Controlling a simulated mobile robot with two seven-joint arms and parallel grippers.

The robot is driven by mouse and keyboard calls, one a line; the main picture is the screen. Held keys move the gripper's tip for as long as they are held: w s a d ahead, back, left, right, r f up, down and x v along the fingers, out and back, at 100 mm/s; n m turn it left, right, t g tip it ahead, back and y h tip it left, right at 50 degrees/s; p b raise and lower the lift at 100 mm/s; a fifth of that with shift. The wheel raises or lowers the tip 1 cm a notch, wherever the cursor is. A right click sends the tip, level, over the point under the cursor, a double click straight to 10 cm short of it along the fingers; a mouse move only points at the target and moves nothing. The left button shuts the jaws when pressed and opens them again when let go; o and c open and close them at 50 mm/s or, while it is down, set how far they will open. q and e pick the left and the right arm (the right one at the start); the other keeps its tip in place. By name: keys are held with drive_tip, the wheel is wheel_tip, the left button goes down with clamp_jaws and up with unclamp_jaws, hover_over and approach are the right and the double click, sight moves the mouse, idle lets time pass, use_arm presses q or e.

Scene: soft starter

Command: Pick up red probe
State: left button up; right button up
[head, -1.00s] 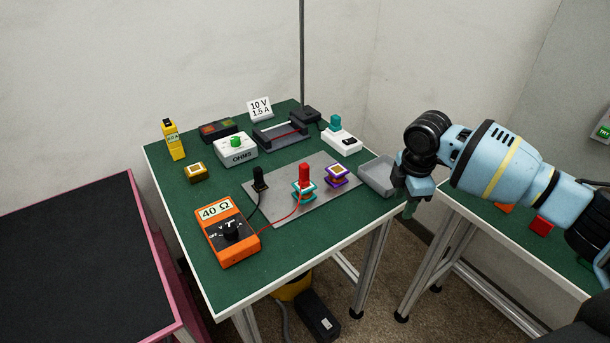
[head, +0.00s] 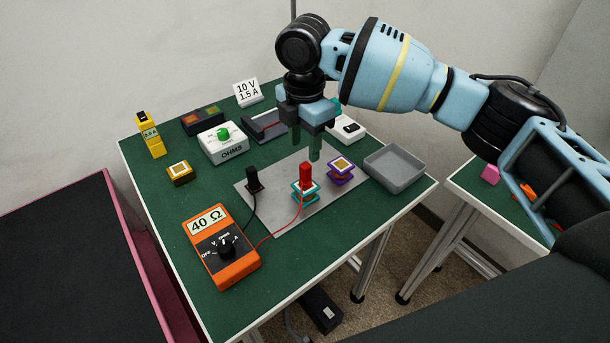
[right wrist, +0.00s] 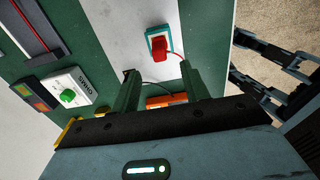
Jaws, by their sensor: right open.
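The red probe (head: 305,174) stands upright on a teal-and-white block (head: 304,194) on the grey plate (head: 277,213). A red wire runs from it to the orange multimeter (head: 221,247), which reads 40 Ω. The black probe (head: 254,180) stands to its left on the plate. My right gripper (head: 306,152) points down over the plate, with its fingers apart and empty, just behind the red probe. In the right wrist view the red probe (right wrist: 160,49) lies beyond the open fingers (right wrist: 165,82), not between them. My left gripper is not in view.
A purple-edged block (head: 341,171) stands right of the red probe, with an empty grey tray (head: 395,168) beyond it. The OHMS box (head: 229,152), yellow device (head: 150,136) and 10 V sign (head: 247,92) are behind. A second table (head: 470,181) is at right.

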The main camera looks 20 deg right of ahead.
sight(305, 165)
drive_tip(key=shift+f, duration=0.7)
drive_tip(key=shift+w+f, duration=0.1)
drive_tip(key=shift+f, duration=0.4)
wheel_tip(305, 165, down, 5)
drive_tip(key=shift+d+r, duration=0.1)
drive_tip(key=shift+d, duration=0.05)
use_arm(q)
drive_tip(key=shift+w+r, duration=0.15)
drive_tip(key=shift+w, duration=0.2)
use_arm(e)
clamp_jaws()
